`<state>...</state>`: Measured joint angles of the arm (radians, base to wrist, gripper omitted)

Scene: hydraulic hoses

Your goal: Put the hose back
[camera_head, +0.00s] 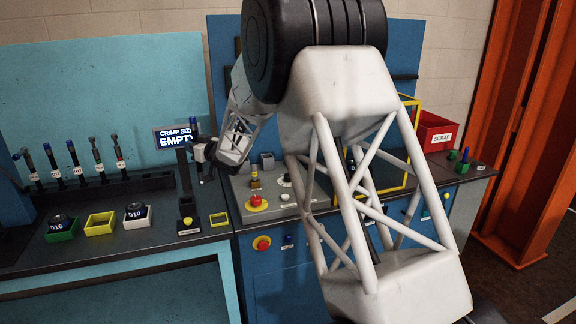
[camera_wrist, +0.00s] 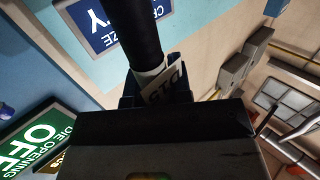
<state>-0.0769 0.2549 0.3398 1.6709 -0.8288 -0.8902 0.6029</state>
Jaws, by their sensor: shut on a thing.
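My gripper (camera_head: 203,155) is at the left end of my arm in the head view, in front of the crimp display and above the bench. It is shut on a dark hose (camera_wrist: 138,35), which rises upright out of the jaws in the wrist view. A white tag (camera_wrist: 160,82) on the hose shows there, its text upside down and only partly readable. The hose's lower end is hidden by my gripper (camera_wrist: 155,98). Several other tagged hoses (camera_head: 76,160) with blue or red tips stand in a rack (camera_head: 110,190) at the left.
The crimp display (camera_head: 176,138) reads "CRIMP SIZE EMPTY". Green (camera_head: 62,232), yellow (camera_head: 100,224) and white (camera_head: 137,216) trays sit before the rack. A panel with a red button (camera_head: 256,201) lies right of the gripper. A red scrap bin (camera_head: 435,130) stands far right. My arm hides the middle.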

